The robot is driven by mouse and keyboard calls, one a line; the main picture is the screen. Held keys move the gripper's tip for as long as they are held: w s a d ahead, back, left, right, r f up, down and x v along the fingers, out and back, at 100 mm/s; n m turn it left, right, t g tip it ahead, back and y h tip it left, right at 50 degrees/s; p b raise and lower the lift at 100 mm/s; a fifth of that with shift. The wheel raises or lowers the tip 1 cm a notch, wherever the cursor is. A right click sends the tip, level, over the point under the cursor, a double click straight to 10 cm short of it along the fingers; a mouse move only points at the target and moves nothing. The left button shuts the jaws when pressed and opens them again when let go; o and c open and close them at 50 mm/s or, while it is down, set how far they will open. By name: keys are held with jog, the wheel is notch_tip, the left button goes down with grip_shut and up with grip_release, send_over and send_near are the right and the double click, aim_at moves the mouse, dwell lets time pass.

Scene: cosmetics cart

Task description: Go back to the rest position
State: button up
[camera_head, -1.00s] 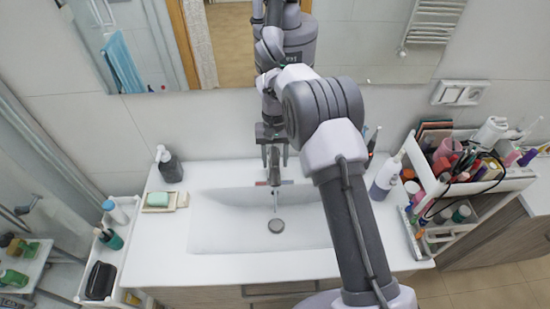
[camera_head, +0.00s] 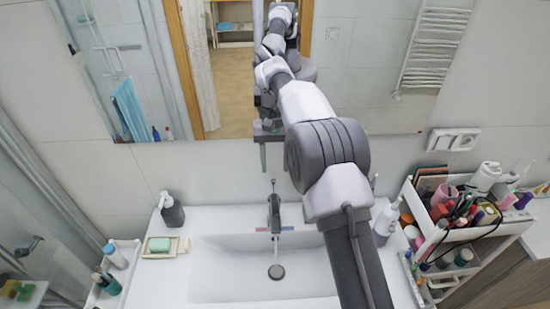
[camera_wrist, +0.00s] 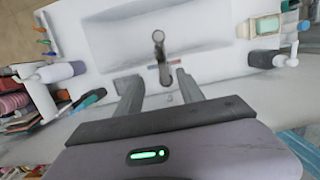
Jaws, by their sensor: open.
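My gripper (camera_head: 274,155) is open and empty. In the head view it hangs in the air above the back of the sink, close to the wall and the lower edge of the mirror. Its two fingers also show in the wrist view (camera_wrist: 155,95), spread apart with nothing between them. The tap (camera_head: 274,212) stands below the gripper at the back of the white sink basin (camera_head: 225,270). In the wrist view the tap (camera_wrist: 159,50) appears beyond the fingertips.
A cosmetics cart (camera_head: 455,235) full of bottles and brushes stands at the right. A dark soap bottle (camera_head: 172,212) and a green soap on a dish (camera_head: 159,244) are left of the basin. The mirror (camera_head: 370,75) is behind my arm. The space above the basin is free.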

jog(key=shift+r, duration=0.2)
dwell(0.3)
jog(key=s+d+r+m+t+y+b, duration=0.15)
jog(key=s+d+t+b, duration=0.3)
jog(key=s+b, duration=0.95)
jog(key=s+d+f+m+t+b, duration=0.1)
jog(key=s+f+b, duration=0.4)
jog(key=s, duration=0.5)
jog(key=s+d+f+m+t+b, duration=0.1)
jog(key=s+f+m+t+b, duration=0.1)
jog(key=s+f+b, duration=0.3)
jog(key=s+f, duration=0.3)
jog(key=s, duration=0.2)
jog(key=shift+d+f+b, duration=0.15)
jog(key=shift+f+b, duration=0.05)
jog(key=shift+b, duration=0.2)
jog(key=shift+y, duration=0.25)
jog(key=shift+c, duration=0.3)
